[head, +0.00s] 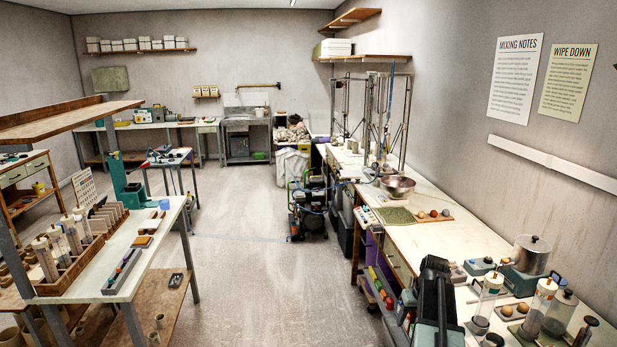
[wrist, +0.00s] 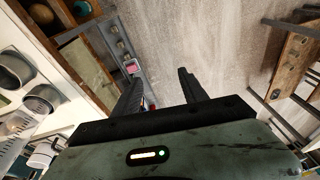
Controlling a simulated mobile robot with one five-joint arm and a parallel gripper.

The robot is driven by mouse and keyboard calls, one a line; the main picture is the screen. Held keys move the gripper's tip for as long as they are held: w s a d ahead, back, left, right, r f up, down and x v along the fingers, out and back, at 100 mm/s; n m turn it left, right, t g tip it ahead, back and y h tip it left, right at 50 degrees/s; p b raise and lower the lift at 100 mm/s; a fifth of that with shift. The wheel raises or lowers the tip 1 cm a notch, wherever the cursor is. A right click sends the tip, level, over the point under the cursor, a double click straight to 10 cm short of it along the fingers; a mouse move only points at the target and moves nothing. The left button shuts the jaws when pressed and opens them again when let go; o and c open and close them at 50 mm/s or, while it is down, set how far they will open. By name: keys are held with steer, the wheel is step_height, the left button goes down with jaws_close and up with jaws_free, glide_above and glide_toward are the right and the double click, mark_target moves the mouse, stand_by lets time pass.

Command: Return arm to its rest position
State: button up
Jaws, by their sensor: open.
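My gripper (wrist: 158,76) shows in the wrist view with its two dark fingers apart. Nothing is held between them, and grey floor shows beyond the gap. In the head view my dark arm rises at the bottom, right of centre, beside the front edge of the right-hand workbench (head: 405,238). The fingertips cannot be made out clearly in the head view.
A left bench (head: 118,262) carries tubes and trays. An air compressor (head: 307,208) stands on the floor. The central floor (head: 245,270) is clear.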

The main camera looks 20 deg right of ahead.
steer(key=a+f+n+g+b, duration=0.1)
steer(key=a+n, duration=0.1)
steer(key=a, duration=1.9)
steer(key=a+f+n+g, duration=0.1)
steer(key=a, duration=2.1)
steer(key=shift+s+a+f+n+b, duration=0.15)
steer(key=shift+f+n+b, duration=0.1)
steer(key=shift+n+b, duration=0.15)
steer(key=shift+c, duration=0.3)
